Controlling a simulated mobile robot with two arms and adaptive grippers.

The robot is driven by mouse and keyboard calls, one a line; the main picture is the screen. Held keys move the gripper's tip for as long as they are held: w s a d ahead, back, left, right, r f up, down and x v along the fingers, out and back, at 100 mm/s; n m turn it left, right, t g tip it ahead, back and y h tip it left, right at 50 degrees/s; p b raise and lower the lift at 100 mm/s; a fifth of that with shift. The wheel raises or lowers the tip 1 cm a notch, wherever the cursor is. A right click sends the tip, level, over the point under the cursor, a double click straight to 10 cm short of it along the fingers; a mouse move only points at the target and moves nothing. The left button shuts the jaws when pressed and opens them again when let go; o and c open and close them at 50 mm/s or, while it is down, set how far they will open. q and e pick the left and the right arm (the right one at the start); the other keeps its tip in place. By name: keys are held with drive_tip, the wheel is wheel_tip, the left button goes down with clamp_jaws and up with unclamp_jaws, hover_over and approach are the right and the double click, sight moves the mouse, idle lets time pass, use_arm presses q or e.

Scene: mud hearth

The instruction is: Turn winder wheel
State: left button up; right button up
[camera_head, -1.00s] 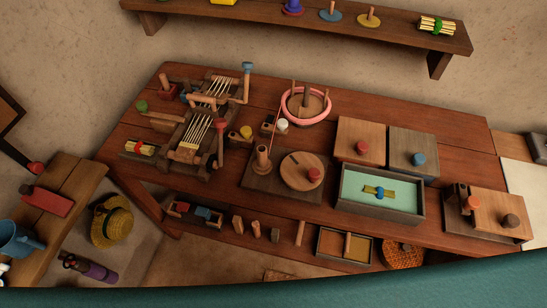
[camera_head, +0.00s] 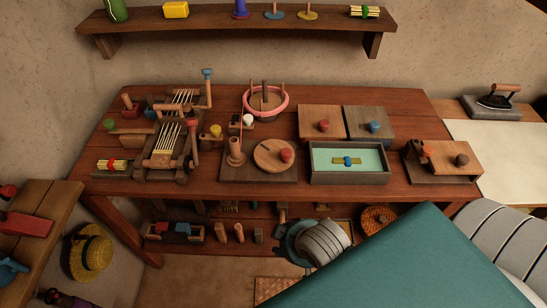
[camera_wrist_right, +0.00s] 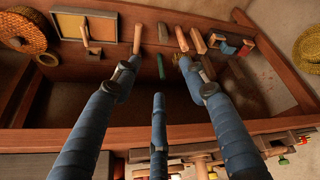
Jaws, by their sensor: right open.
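The winder wheel (camera_head: 270,154), a round light wooden disc with a red knob (camera_head: 285,156) near its right edge, lies on a dark board on the table in the head view. A wooden spindle (camera_head: 236,153) stands at its left on the same board. My right gripper (camera_wrist_right: 165,75) is open and empty in the right wrist view, its blue fingers spread before the lower shelf. In the head view my right wrist is in front of and below the table's front edge, apart from the wheel; the fingers are mostly hidden there. My left gripper is not in view.
A green-lined tray (camera_head: 349,179) stands right of the wheel board. Two lidded boxes (camera_head: 318,135) are behind it, and a small loom (camera_head: 168,150) is at left. The lower shelf holds pegs and a box of blocks (camera_head: 175,231). A straw hat (camera_head: 92,251) hangs at lower left.

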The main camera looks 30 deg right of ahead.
drive_tip(key=w+a+r+n+t+y, duration=0.15)
drive_tip(key=w+r+t, duration=0.45)
drive_tip(key=w+r, duration=0.7)
drive_tip(key=w+a+r+n+t, duration=0.25)
drive_tip(key=w+r+t, duration=0.35)
drive_tip(key=w+r, duration=0.65)
drive_tip(key=s+a+r+n+t+y, duration=0.25)
drive_tip(key=a+r+n+y, duration=0.6)
drive_tip(key=r, duration=0.55)
drive_tip(key=s+a+n+g+y, duration=0.3)
drive_tip(key=a+n+g+y, duration=0.2)
drive_tip(key=a+n+g, duration=0.25)
drive_tip(key=s+a+n+g+y, duration=0.35)
drive_tip(key=a+n+g, duration=0.25)
drive_tip(key=n, duration=0.2)
drive_tip(key=g+h, duration=0.6)
drive_tip(key=h, duration=1.2)
hover_over(286, 151)
wheel_tip(286, 151, down, 14)
drive_tip(key=shift+m, duration=0.3)
wheel_tip(286, 151, down, 11)
drive_tip(key=shift+r+p, duration=0.15)
drive_tip(key=shift+p, duration=0.8)
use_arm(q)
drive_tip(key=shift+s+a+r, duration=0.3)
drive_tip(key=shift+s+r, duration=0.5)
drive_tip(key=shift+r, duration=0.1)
